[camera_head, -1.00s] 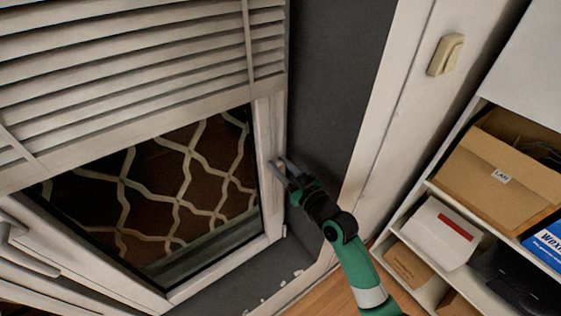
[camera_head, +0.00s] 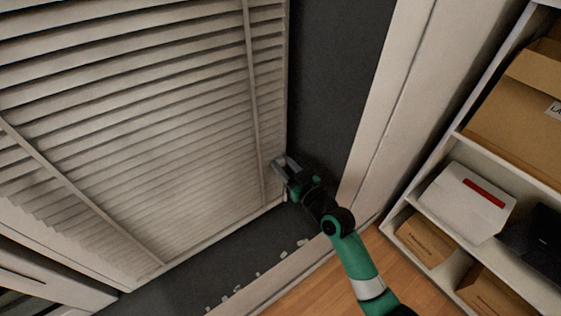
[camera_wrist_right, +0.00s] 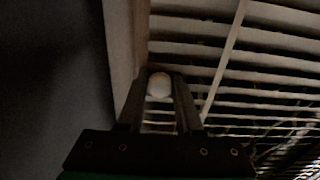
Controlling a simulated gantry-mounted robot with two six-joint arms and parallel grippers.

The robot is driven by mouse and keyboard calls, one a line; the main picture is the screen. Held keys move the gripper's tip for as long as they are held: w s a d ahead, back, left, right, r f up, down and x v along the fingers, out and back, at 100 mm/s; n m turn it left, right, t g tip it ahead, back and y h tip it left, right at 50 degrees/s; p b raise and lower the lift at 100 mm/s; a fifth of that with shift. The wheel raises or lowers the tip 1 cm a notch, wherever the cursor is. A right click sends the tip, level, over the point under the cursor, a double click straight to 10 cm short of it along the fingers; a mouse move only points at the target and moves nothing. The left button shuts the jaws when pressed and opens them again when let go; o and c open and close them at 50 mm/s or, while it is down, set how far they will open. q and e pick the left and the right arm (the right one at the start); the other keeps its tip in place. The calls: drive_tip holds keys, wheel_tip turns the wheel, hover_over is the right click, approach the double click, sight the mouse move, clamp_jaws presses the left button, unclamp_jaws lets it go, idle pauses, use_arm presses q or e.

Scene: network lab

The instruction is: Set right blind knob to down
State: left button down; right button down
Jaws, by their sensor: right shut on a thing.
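The right blind (camera_head: 190,120) hangs in the window and covers nearly the whole opening in the head view. Its slats also show in the right wrist view (camera_wrist_right: 240,70). The blind knob is a small white round thing (camera_wrist_right: 159,85) in the right wrist view, between my gripper's two fingers. My right gripper (camera_head: 279,165) is shut on it at the blind's right edge, near the lower right corner. In the head view the knob is too small or hidden to make out. My left gripper is not in view.
A dark wall strip (camera_head: 330,85) and a pale post (camera_head: 400,90) stand right of the blind. A white shelf (camera_head: 452,135) with boxes is at the right, including a white box (camera_head: 462,205). Wooden floor (camera_head: 330,285) shows at the bottom.

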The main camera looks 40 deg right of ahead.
drive_tip(key=shift+f, duration=0.4)
drive_tip(key=c, duration=1)
unclamp_jaws()
drive_tip(key=o, duration=0.4)
drive_tip(key=shift+r, duration=0.1)
drive_tip(key=shift+s+r, duration=0.1)
drive_tip(key=shift+s, duration=0.15)
drive_tip(key=s, duration=0.3)
drive_tip(key=s+a+p, duration=0.1)
drive_tip(key=s, duration=0.3)
drive_tip(key=s+p, duration=0.1)
drive_tip(key=s, duration=0.3)
drive_tip(key=shift+a, duration=0.3)
